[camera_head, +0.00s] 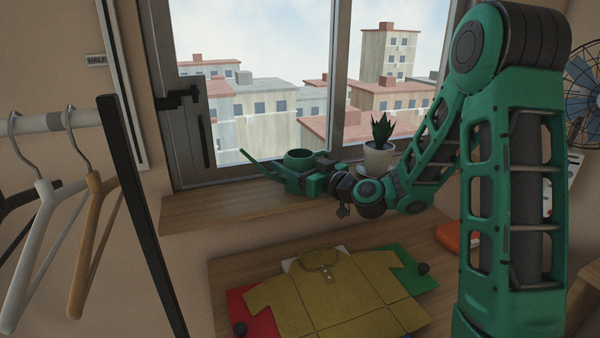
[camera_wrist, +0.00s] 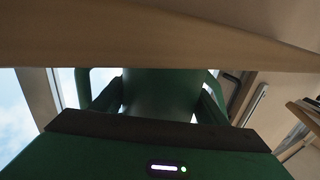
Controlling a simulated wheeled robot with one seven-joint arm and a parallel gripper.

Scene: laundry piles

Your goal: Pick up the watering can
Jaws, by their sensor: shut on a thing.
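The dark green watering can (camera_head: 299,157) is at the window sill, with its long thin spout pointing up and to the left in the head view. Its round open top shows above my gripper (camera_head: 297,180). My gripper is shut on the can, with its fingers on either side of the body. In the wrist view the can (camera_wrist: 160,92) fills the space between the two fingers. The lower part of the can is hidden by my gripper in the head view, so I cannot tell if its base touches the sill.
A potted plant (camera_head: 379,152) stands on the wooden sill (camera_head: 215,208) right of the can, close behind my arm. A clothes rack (camera_head: 142,225) with hangers is at the left.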

